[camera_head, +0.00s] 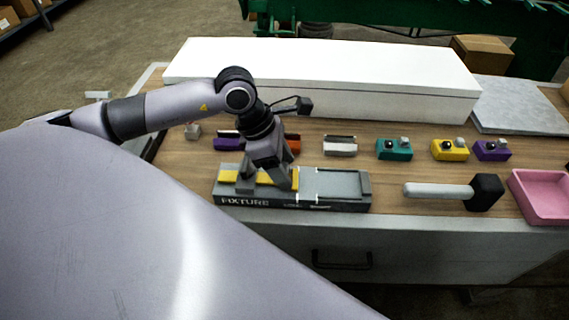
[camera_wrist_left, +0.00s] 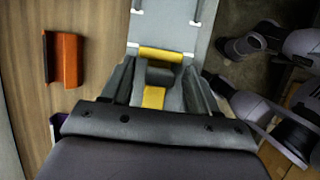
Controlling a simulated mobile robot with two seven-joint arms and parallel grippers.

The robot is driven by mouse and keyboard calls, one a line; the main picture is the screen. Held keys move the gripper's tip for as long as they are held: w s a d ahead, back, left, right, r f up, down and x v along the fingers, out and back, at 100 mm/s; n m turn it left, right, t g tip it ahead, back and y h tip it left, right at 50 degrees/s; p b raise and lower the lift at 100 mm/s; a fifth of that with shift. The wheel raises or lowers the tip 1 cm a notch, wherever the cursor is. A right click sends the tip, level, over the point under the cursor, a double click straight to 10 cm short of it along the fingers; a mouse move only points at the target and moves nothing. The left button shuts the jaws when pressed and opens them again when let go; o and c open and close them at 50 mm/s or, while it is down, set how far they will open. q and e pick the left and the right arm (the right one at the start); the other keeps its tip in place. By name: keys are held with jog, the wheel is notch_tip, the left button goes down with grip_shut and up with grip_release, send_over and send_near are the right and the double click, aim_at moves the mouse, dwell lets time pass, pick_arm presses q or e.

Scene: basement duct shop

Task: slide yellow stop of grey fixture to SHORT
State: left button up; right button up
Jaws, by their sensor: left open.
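The grey fixture (camera_head: 338,184) lies along the front of the bench, with FIXTURE lettered at its front left and smaller labels, too small to read surely, further right. Its yellow stop (camera_head: 232,176) is in the left half, partly hidden by my left gripper (camera_head: 266,186). In the left wrist view, the stop's yellow front edge (camera_wrist_left: 161,54) shows beyond a dark grey block. My left gripper (camera_wrist_left: 160,82) is open, pointing down, its fingers on either side of that block; whether they touch it I cannot tell. My right gripper is not in view.
Behind the fixture stand an orange channel piece (camera_wrist_left: 66,60), a white one (camera_head: 340,146), and teal (camera_head: 394,150), yellow (camera_head: 450,150) and purple (camera_head: 492,151) blocks. A mallet (camera_head: 440,191) and pink tray (camera_head: 545,196) lie right. A long white box (camera_head: 330,75) bounds the back.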

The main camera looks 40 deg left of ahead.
aim_at(315, 183)
pick_arm(q)
jog(key=shift+w+d+f, duration=0.1)
jog(key=shift+f, duration=0.25)
grip_shut()
jog(key=shift+w+d+b, duration=0.4)
jog(key=shift+w+d, duration=0.15)
jog(key=shift+d, duration=0.4)
jog(key=shift+w+d+b, duration=0.35)
jog(key=shift+w+d, duration=0.2)
jog(key=shift+d, duration=0.35)
jog(key=shift+c, duration=1.7)
grip_release()
jog(key=shift+r, duration=0.1)
jog(key=o, duration=0.3)
jog(key=shift+w+d, duration=0.1)
jog(key=shift+d, duration=0.05)
jog(key=shift+o, duration=0.2)
